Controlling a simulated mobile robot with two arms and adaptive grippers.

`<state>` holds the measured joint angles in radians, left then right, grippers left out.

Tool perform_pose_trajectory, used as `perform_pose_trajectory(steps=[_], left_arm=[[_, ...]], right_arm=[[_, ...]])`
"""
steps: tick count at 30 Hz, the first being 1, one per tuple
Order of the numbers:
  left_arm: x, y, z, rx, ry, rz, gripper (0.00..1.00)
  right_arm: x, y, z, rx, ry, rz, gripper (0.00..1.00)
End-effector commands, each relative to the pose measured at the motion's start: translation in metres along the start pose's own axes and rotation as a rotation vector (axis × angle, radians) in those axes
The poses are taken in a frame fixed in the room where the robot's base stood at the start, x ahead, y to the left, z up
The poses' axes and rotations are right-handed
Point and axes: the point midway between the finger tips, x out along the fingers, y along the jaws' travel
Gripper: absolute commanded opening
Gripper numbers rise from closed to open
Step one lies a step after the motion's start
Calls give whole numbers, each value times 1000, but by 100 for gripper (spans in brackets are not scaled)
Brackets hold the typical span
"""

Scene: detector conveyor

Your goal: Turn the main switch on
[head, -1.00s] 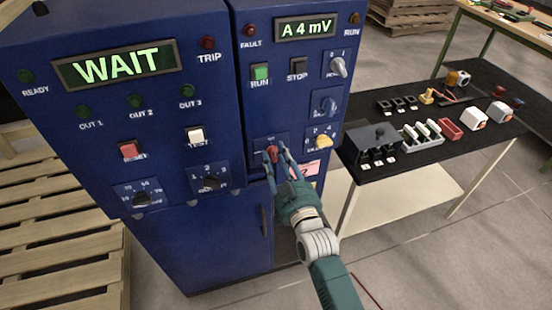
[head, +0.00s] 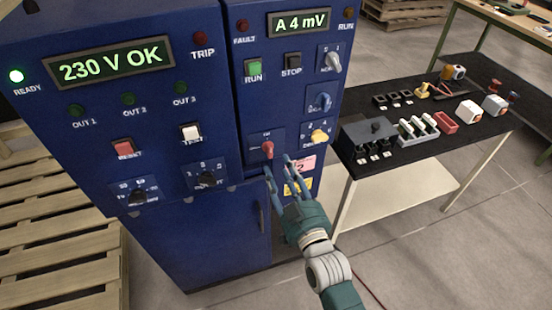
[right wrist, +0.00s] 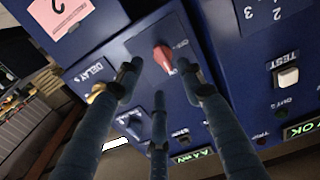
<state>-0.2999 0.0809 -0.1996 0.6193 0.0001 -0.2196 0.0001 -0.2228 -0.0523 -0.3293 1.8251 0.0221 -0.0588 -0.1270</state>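The main switch is a red rotary knob (head: 267,148) on a dark plate on the blue cabinet's right panel, low in the head view. It also shows in the right wrist view (right wrist: 163,58), between and beyond my fingers. My right gripper (head: 280,170) is open, with its fingers spread just below and in front of the knob, apart from it. The left display (head: 110,64) reads "230 V OK", and the READY lamp (head: 15,76) is lit bright. My left gripper is not in view.
The right display (head: 299,21) reads "A 4 mV". A yellow knob (head: 319,136) sits close to the right of the red one. A black-topped table (head: 420,150) with a grey box and small parts stands to the right. Wooden pallets (head: 55,230) lie at left.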

Motion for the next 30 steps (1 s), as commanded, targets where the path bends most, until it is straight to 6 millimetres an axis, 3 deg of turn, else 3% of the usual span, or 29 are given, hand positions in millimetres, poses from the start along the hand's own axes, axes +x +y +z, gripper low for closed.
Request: perform_pose_trajectory(steps=[3,9,27,30], left_arm=[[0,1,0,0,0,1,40],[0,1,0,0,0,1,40],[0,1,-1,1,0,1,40],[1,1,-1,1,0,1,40]], right_arm=[[-25,0,1,0,-1,0,39],[-49,0,0,0,0,1,39],[-54,0,0,-1,0,1,39],[-54,0,10,-2,-18,0,39]])
